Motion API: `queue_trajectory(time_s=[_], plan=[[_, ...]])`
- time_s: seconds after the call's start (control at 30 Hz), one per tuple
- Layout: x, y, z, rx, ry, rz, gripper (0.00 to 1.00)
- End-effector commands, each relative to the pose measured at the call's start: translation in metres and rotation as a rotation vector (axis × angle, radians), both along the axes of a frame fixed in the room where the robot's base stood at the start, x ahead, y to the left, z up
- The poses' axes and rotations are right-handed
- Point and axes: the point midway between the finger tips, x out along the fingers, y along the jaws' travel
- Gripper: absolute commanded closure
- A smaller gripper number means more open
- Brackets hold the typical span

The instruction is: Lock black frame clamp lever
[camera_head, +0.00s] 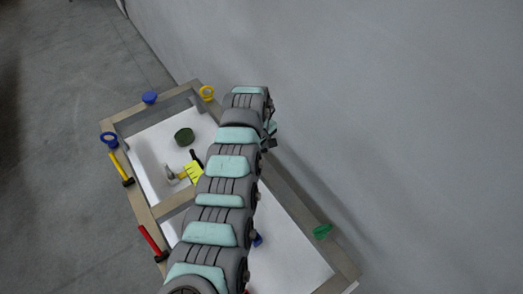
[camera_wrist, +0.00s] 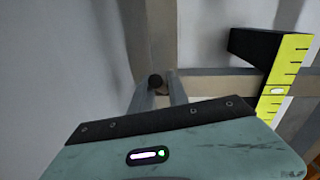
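My gripper (camera_wrist: 160,90) shows in the wrist view with its two grey fingers apart. A small dark round-ended knob (camera_wrist: 156,81) shows at the fingertips, near the frame bar; it may be the black clamp lever. I cannot tell whether the fingers touch it. The rest of the clamp is hidden. In the head view my gripper (camera_head: 269,132) is at the frame's far right side, partly behind my arm, and no black clamp is clearly visible there.
The beige frame (camera_head: 140,203) surrounds white panels. Blue (camera_head: 149,98), yellow (camera_head: 207,92) and green (camera_head: 322,231) parts sit on its rim. Yellow-handled (camera_head: 121,168) and red-handled (camera_head: 152,241) tools lie along its left side. A yellow-and-black tool (camera_wrist: 284,75) stands right of my gripper. A grey wall (camera_head: 400,100) rises close on the right.

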Motion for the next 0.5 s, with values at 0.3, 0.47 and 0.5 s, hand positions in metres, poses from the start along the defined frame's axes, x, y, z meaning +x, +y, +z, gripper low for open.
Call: queue_trajectory(time_s=[0.3, 0.47, 0.5], plan=[[0.0001, 0.0001, 0.0002, 0.0, 0.0, 0.0, 1.0], [0.0001, 0.0001, 0.0002, 0.0, 0.0, 0.0, 1.0], [0.0001, 0.0001, 0.0002, 0.0, 0.0, 0.0, 1.0]])
